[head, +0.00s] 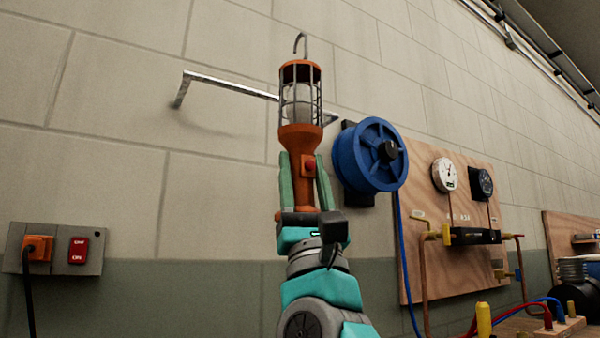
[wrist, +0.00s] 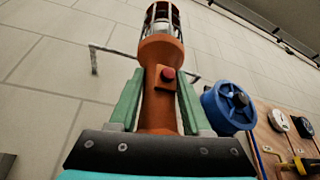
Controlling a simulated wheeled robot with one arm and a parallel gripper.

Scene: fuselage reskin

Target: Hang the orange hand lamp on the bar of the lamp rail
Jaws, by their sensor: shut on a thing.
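The orange hand lamp (head: 300,137) is upright, with a wire cage around its bulb and a metal hook (head: 300,43) on top. My gripper (head: 306,180) is shut on the lamp's orange handle, one green finger on each side. The lamp also shows in the wrist view (wrist: 160,52), where the hook is out of frame. The lamp rail (head: 230,86) is a thin metal bar on the wall, bent at its left end. The lamp's cage covers part of the bar in the head view, and the hook appears above the bar's line. The rail also shows in the wrist view (wrist: 115,52).
A blue reel (head: 370,155) is on the wall right of the lamp. A wooden board (head: 455,200) with gauges and pipes stands further right. A socket box (head: 55,248) with an orange plug is at lower left. The wall left of the lamp is mostly clear.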

